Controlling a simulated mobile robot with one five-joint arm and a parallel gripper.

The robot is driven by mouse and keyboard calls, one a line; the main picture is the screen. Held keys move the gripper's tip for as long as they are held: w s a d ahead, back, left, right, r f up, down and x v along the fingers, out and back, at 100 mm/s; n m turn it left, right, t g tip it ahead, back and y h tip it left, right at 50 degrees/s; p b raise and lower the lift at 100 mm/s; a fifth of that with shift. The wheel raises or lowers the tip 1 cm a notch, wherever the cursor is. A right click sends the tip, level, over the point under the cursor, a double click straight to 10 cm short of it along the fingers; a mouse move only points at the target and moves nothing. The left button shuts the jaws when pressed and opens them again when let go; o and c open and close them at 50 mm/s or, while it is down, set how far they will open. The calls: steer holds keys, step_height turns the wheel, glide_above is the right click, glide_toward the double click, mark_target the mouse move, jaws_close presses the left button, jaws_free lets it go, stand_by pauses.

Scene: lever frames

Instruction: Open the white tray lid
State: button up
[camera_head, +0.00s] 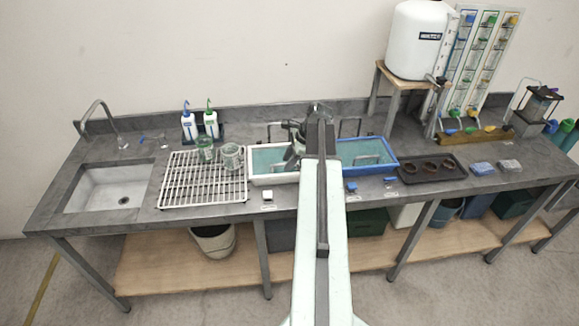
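The white tray (272,179) stands on the grey counter, left of the middle, with a white rim and a teal surface inside it. I cannot tell whether that surface is a lid or the tray's inside. My gripper (292,157) is dark and small in the picture, over the right part of the white tray. My arm hides the tray's right end. I cannot tell whether my gripper touches the tray, or whether its fingers are open or shut.
A blue tray (394,168) stands just right of my arm. A dark tray (431,179) is at right. The counter's front edge is mostly clear.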

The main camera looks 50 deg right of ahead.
jaws_close()
stand_by(1.4)
